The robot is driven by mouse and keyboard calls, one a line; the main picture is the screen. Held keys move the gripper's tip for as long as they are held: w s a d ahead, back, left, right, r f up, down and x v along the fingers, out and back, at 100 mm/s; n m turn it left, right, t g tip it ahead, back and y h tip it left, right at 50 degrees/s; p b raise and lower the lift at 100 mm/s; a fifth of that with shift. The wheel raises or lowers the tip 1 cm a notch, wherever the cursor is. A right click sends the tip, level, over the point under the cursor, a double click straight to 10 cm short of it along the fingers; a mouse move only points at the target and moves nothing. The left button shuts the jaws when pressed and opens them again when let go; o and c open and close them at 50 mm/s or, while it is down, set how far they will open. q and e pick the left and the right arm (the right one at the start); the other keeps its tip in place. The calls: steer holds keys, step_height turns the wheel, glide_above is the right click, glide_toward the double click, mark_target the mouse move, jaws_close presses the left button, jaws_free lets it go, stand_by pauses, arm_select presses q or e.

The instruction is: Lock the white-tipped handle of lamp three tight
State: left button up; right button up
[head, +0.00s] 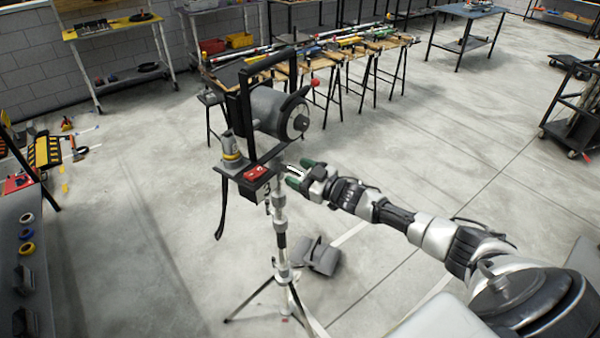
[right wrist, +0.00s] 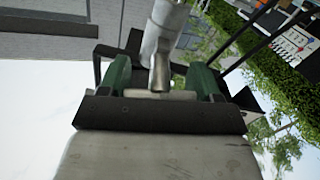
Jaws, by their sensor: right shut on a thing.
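The lamp (head: 265,112) is a grey cylindrical head in a black yoke, on a silver stand (head: 281,225) with spread legs. A small pale, white-tipped handle (head: 295,172) sticks out at the top of the stand, below the lamp head. My right gripper (head: 299,173) reaches it from the right, with its green fingers on either side. In the right wrist view a short pale bar (right wrist: 160,94) lies across between the fingers, under a silver post (right wrist: 160,45). My right gripper is shut on the handle. How tight the handle is cannot be seen. My left gripper is out of view.
A red-switched black box (head: 257,173) hangs beside the lamp. A grey sandbag (head: 316,256) lies by the stand's feet. A long table with tools (head: 350,50) stands behind. A dark bench edge (head: 30,255) is at the left. Open floor surrounds the stand.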

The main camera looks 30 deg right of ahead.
stand_by(0.3)
steer(key=o, duration=0.9)
steer(key=shift+s+d, duration=0.1)
steer(key=shift+b+v, duration=1.15)
steer(key=shift+v, duration=4.1)
steer(key=shift+f, duration=0.15)
